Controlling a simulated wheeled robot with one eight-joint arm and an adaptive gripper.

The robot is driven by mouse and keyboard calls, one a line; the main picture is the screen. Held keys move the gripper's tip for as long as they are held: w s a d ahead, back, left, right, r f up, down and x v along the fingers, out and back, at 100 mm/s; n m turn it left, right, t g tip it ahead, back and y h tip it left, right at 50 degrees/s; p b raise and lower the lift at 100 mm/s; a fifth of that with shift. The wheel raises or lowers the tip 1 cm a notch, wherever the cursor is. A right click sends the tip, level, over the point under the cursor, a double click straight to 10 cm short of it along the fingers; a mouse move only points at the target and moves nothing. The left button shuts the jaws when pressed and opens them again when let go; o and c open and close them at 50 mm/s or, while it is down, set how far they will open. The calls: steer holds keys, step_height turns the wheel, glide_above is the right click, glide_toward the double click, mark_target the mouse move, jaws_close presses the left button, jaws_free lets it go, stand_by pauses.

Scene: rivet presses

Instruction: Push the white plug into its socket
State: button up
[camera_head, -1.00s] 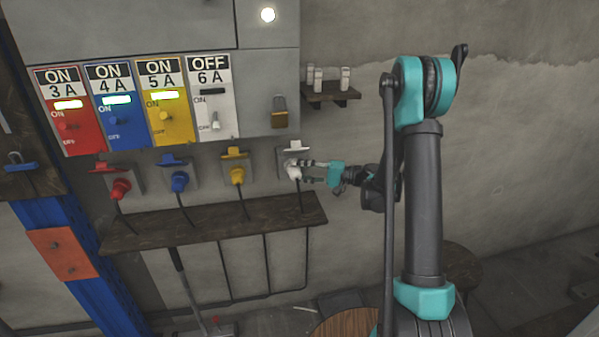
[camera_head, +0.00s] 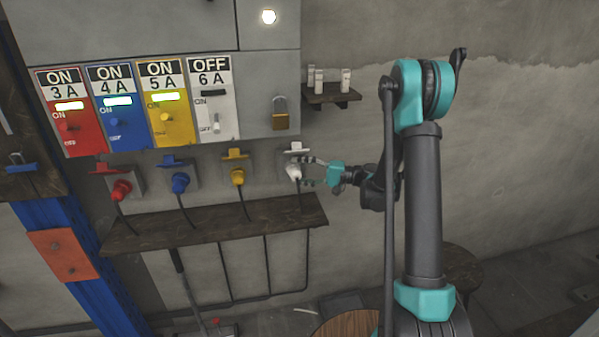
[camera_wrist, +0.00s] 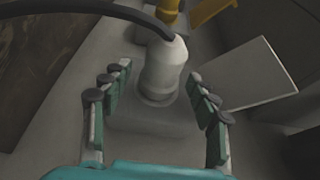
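The white plug (camera_head: 293,172) is at the white-lidded socket (camera_head: 284,160), at the right end of the row under the switch box. Its raised white lid (camera_head: 295,147) also shows in the wrist view (camera_wrist: 255,75). In the wrist view the plug (camera_wrist: 163,68) stands on the grey socket box, its cable bending away to the left. Whether it is fully seated I cannot tell. My gripper (camera_head: 308,172) is open. In the wrist view its fingers (camera_wrist: 158,78) are spread on either side of the plug's lower body, with visible gaps.
Red (camera_head: 121,190), blue (camera_head: 180,182) and yellow (camera_head: 237,177) plugs sit at sockets to the left. A dark wooden shelf (camera_head: 215,224) runs below them. The 6 A switch (camera_head: 215,124) reads OFF; a padlock (camera_head: 280,112) hangs beside it.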

steer(key=shift+d, duration=0.1)
steer(key=s+d, duration=0.1)
steer(key=d, duration=1)
steer(key=shift+s+d, duration=0.2)
steer(key=shift+d, duration=0.2)
